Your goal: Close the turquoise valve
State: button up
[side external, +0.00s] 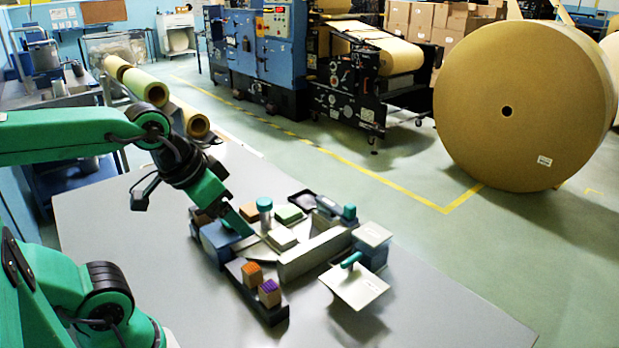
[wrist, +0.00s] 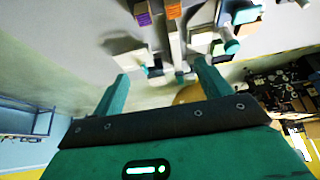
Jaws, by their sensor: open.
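A turquoise handle (side external: 351,260), which looks like the valve, stands on a tilted white plate (side external: 357,287) at the front right of the cluster on the table in the side view. Its exact turn is too small to tell. My gripper (side external: 240,225) is left of it, over the left part of the cluster, apart from the handle. In the wrist view my gripper (wrist: 161,71) shows two spread teal fingers with nothing held between them. I cannot tell for sure which turquoise piece there is the valve.
A jar with a turquoise lid (side external: 265,204) stands close to my gripper. A long grey wall (side external: 316,253) lies between my gripper and the handle. A dark tray (side external: 245,292) holds orange (side external: 253,275) and purple-topped (side external: 268,292) blocks. The table (side external: 430,312) is clear at the right front.

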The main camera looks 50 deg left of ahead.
jog(key=w, duration=0.1)
jog(key=m+g, duration=0.6)
jog(key=m, duration=1.2)
send_over(352, 258)
notch_tip(352, 258, down, 8)
jog(key=shift+f, duration=0.2)
jog(key=shift+f, duration=3.95)
jog(key=c, duration=1)
